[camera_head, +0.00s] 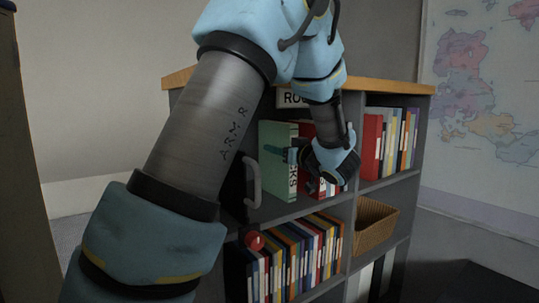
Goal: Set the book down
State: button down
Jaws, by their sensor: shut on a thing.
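A green book (272,174) with pale lettering on its spine is upright in the upper left compartment of the grey bookcase (349,208). My gripper (288,154) is at the book's spine, reaching in from the right, and is shut on it. The fingertips are small and partly hidden by the wrist. The book's lower edge is close to the shelf board (290,211); I cannot tell whether it touches. Red books (308,130) stand just right of the green book, partly hidden behind my wrist.
Several binders (395,140) fill the upper right compartment. A row of books (300,258) fills the lower left one, and a wicker basket (373,226) sits lower right. The wooden top (395,86) lies above.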

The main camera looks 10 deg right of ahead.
jog(key=shift+s+d, duration=0.1)
jog(key=shift+s, duration=0.05)
jog(key=shift+f, duration=0.1)
jog(key=c, duration=0.5)
grip_release()
jog(key=b+v, duration=0.2)
jog(key=v, duration=1)
jog(key=shift+b, duration=0.4)
